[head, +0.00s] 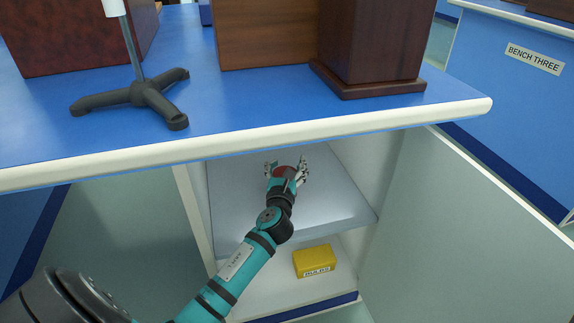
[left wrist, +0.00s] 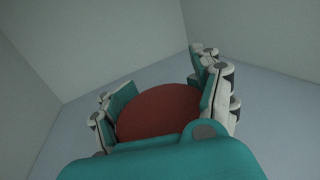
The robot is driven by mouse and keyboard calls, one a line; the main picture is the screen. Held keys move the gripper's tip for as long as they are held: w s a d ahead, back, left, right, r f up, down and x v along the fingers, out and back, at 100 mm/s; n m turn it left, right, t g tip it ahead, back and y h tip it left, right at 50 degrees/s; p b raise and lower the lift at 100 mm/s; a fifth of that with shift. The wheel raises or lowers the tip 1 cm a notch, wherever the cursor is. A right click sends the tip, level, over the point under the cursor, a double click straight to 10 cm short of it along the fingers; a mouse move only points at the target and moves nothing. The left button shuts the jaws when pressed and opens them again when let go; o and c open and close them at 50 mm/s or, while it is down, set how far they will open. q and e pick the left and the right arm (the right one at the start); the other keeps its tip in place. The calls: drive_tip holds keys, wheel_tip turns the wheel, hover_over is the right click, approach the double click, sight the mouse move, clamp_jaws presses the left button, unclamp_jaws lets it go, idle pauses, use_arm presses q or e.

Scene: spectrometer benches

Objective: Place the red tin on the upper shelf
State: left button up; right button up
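The red tin (head: 285,171) is inside the open cabinet under the bench, over the back part of the upper shelf (head: 325,210). My left gripper (head: 286,166) reaches in with its fingers on both sides of the tin. In the left wrist view, the tin's round red face (left wrist: 165,110) fills the space between the finger pads (left wrist: 162,85), which appear to touch it. I cannot tell whether the tin rests on the shelf or is just above it. My right gripper is not in view.
A yellow box labelled BULBS (head: 314,262) sits on the lower shelf (head: 268,289). The blue bench top (head: 230,100) overhangs the cabinet. The open door (head: 470,230) stands to the right. A stand with a dark base (head: 145,93) and wooden cases (head: 370,45) are on the bench.

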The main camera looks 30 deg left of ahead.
use_arm(q)
drive_tip(key=o, duration=0.5)
drive_tip(key=shift+r, duration=0.15)
